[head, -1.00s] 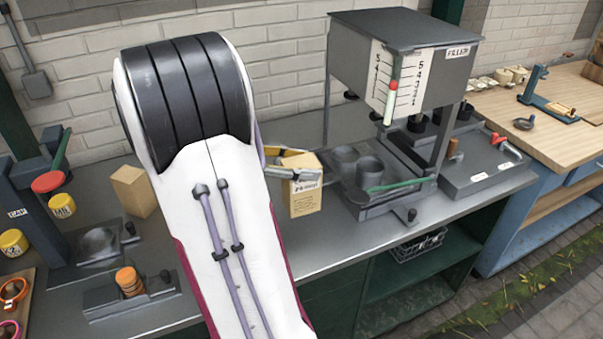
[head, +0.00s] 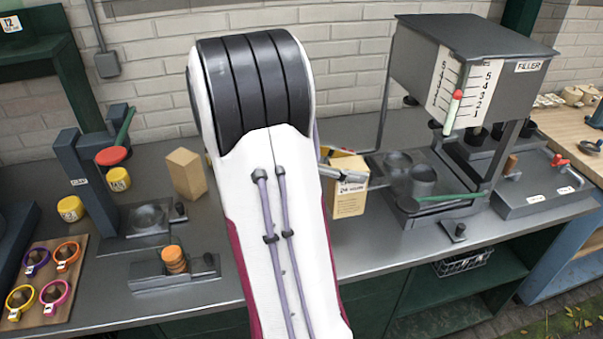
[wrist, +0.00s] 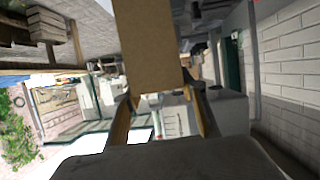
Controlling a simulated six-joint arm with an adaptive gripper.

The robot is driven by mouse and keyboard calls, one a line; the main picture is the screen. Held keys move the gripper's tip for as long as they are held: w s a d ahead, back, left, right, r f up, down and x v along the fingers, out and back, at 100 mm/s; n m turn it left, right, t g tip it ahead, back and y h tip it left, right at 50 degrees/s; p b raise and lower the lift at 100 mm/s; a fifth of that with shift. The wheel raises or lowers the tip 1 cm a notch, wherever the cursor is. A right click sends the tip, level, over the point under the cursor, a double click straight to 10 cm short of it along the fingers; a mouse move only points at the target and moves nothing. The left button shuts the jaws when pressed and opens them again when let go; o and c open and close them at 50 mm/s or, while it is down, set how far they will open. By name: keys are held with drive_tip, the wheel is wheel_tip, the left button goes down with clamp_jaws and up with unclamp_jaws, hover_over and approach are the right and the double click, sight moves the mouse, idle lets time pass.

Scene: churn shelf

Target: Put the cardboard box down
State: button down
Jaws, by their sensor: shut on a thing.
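The cardboard box (head: 349,198) is a tan carton with a printed label near its top. In the head view it is just right of my white arm, over the grey bench (head: 300,240). My gripper (head: 345,169) is shut on its upper part, and the arm hides some of the hand. In the wrist view the box (wrist: 155,45) fills the upper middle between the two fingers (wrist: 160,115). The box looks upright. I cannot tell whether its base touches the bench.
The filler machine (head: 465,85) stands to the right, with grey cups on its tray close to the box. Another plain tan block (head: 186,174) is on the bench left of my arm. A press, yellow tins and a board (head: 45,290) of coloured rings are farther left.

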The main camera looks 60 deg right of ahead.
drive_tip(key=w+d+n+t+h, duration=0.1)
drive_tip(key=w+d, duration=0.3)
drive_tip(key=w, duration=0.3)
drive_tip(key=w+d+r+n+t+h, duration=0.1)
drive_tip(key=w+d, duration=0.3)
drive_tip(key=w, duration=0.4)
drive_tip(key=w+d+n+t+h, duration=0.1)
drive_tip(key=w+d+n+t, duration=0.1)
drive_tip(key=w, duration=0.5)
drive_tip(key=shift+w+d+r+n+t, duration=0.35)
drive_tip(key=shift+d+t, duration=0.25)
drive_tip(key=shift+d, duration=0.55)
drive_tip(key=shift+s, duration=0.1)
wheel_tip(320, 180, down, 6)
drive_tip(key=shift+f, duration=0.2)
drive_tip(key=shift+f, duration=2)
